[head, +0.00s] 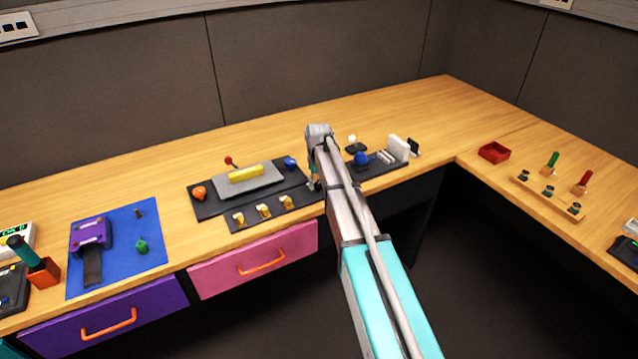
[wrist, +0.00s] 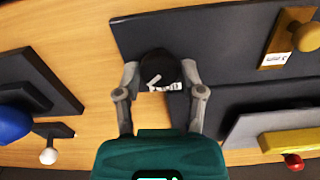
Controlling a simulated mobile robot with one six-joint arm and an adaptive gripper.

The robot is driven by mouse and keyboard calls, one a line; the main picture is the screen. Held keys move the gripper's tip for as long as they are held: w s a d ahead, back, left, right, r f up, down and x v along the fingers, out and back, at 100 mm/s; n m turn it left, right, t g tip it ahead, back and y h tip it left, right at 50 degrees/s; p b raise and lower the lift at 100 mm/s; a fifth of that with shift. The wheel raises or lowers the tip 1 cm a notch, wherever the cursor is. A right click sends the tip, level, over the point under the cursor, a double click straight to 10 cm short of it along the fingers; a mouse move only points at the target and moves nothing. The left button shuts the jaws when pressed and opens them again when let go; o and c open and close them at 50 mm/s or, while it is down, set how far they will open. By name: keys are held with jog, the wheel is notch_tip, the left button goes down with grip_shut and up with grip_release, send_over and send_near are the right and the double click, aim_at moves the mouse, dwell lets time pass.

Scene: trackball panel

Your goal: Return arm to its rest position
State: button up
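My arm reaches from the bottom of the head view to the desk, between two dark panels. My gripper (head: 313,183) is mostly hidden behind the arm there. In the wrist view my gripper (wrist: 160,72) has its two fingers apart, above the right panel edge and bare wood. A black round thing (wrist: 157,66) with white marks shows between the fingertips; I cannot tell whether they touch it. The blue trackball (head: 361,158) sits on its dark panel just right of the arm. It also shows at the left edge of the wrist view (wrist: 12,124).
A dark panel (head: 211,206) with a yellow-topped grey block (head: 246,175) and several small knobs lies left of the gripper. A white-knobbed stick (head: 352,140) stands by the trackball. A red tray (head: 494,152) is farther right. The desk behind is clear.

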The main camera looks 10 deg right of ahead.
jog(key=o, duration=0.4)
jog(key=shift+s, duration=0.15)
jog(key=s+r+m+p, duration=0.1)
jog(key=s+r+p, duration=0.1)
jog(key=s, duration=0.7)
jog(key=s+r+p, duration=0.2)
jog(key=s, duration=0.8)
jog(key=s+r+m+p, duration=0.1)
jog(key=s+r+p, duration=0.1)
jog(key=s, duration=0.8)
jog(key=shift+d+r+m+p, duration=0.2)
jog(key=shift+r+m+p, duration=0.1)
jog(key=shift+r+p, duration=0.05)
